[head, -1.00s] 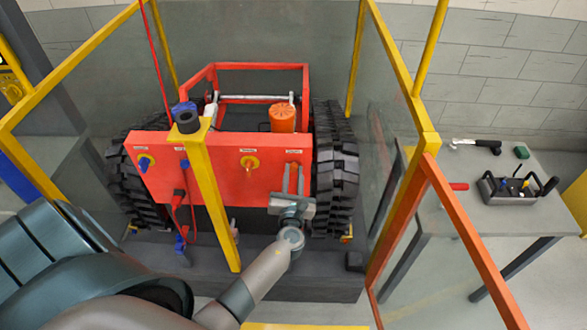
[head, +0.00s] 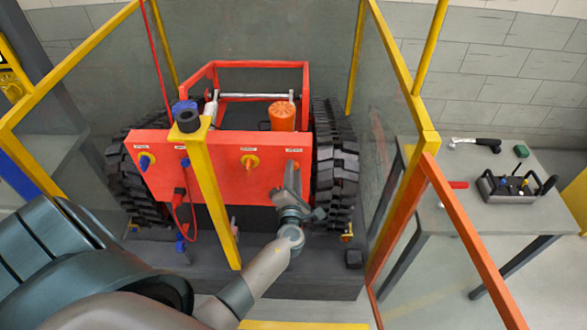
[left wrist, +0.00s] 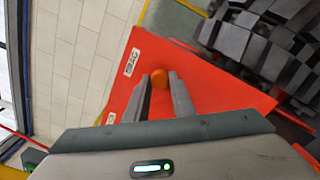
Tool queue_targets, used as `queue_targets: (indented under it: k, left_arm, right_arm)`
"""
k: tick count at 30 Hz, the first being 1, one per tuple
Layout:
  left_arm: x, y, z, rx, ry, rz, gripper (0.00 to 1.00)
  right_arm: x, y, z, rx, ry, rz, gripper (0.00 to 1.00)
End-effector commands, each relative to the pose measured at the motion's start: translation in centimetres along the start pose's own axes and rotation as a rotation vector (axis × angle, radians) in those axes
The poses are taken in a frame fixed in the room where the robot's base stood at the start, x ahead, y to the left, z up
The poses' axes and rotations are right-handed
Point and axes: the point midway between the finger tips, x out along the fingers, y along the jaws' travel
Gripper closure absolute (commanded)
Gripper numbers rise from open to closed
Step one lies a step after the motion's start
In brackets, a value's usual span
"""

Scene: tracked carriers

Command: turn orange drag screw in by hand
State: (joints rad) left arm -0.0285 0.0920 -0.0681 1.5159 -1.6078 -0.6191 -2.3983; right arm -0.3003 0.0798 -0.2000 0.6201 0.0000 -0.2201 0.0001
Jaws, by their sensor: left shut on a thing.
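The orange drag screw (left wrist: 159,78) shows in the left wrist view as a small round orange head on the red panel, beside a small white label (left wrist: 131,62). My left gripper (left wrist: 161,82) is shut on it, one finger on each side. In the head view my left gripper (head: 293,172) reaches up to the right part of the red front panel (head: 219,178) of the tracked carrier. There the screw is mostly hidden by the fingers. How deep the screw sits cannot be told. My right gripper is not in view.
A yellow post (head: 214,195) stands in front of the panel, left of my arm. Black tracks (head: 336,165) flank the carrier. An orange cylinder (head: 282,118) stands behind the panel. A grey table (head: 480,228) with a remote control (head: 515,187) is right.

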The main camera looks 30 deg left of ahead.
Motion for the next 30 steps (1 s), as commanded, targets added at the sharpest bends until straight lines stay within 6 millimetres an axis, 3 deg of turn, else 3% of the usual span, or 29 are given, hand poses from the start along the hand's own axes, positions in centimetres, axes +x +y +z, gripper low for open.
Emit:
queue_targets:
  k: [2,3,5,16,25,30]
  left_arm:
    - [-0.1,-0.2,0.0,-0.001,0.000,-0.005,0.94]
    - [-0.1,-0.2,0.0,-0.001,0.000,-0.005,0.68]
    - [-0.1,-0.2,0.0,-0.002,0.000,-0.004,0.59]
    - [0.0,-0.2,-0.1,-0.064,-0.001,-0.001,0.59]
    - [-0.1,-0.6,-0.4,-0.610,-0.001,0.001,0.59]
    - [-0.1,-0.3,-0.1,-0.837,-0.001,-0.001,0.59]
  right_arm:
    - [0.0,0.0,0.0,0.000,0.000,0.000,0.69]
    - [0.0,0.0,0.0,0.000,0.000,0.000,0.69]
    - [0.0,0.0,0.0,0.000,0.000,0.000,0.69]
    - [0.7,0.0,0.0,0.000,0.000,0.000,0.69]
    - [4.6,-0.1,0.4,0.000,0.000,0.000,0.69]
    - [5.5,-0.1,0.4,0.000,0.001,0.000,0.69]
